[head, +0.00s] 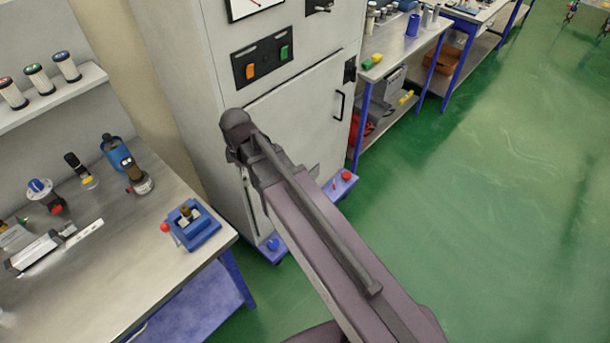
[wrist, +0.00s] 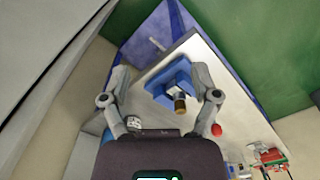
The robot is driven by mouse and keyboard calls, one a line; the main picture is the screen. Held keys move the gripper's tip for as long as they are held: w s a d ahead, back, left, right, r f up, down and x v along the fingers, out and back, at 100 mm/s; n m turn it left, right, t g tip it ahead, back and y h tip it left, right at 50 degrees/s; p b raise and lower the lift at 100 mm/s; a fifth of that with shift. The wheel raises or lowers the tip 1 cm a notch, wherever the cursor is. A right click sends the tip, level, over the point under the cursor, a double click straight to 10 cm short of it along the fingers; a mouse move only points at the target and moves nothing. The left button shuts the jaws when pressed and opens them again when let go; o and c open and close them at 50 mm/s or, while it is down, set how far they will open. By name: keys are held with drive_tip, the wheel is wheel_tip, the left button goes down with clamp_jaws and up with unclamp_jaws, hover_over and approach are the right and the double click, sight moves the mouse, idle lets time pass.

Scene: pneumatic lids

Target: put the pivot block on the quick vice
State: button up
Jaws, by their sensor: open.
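The quick vice appears to be the blue fixture (head: 203,232) near the right corner of the left bench, with a red knob at its left. It also shows in the wrist view (wrist: 160,82). A small dark piece with a brownish end (head: 186,212), possibly the pivot block, stands at the vice; in the wrist view (wrist: 180,104) it sits within the vice's outline. I cannot tell whether it is clamped. My gripper (wrist: 162,73) is open and empty, its fingers framing the vice from above. In the head view the fingers are hidden.
The steel bench (head: 130,262) also holds a dark-topped round fixture (head: 138,180), a blue container (head: 115,153) and a white-and-blue dial device (head: 40,190). A tall grey cabinet (head: 215,60) stands close behind my arm. The green floor at the right is open.

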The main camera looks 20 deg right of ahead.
drive_tip(key=s+d+m, duration=0.2)
drive_tip(key=d+m, duration=0.5)
drive_tip(key=m, duration=0.1)
drive_tip(key=s+d+m, duration=0.3)
drive_tip(key=d+m, duration=0.4)
drive_tip(key=d, duration=0.1)
drive_tip(key=shift+s+d+m, duration=0.3)
drive_tip(key=shift+s+m, duration=0.05)
drive_tip(key=shift+m, duration=0.05)
idle(0.3)
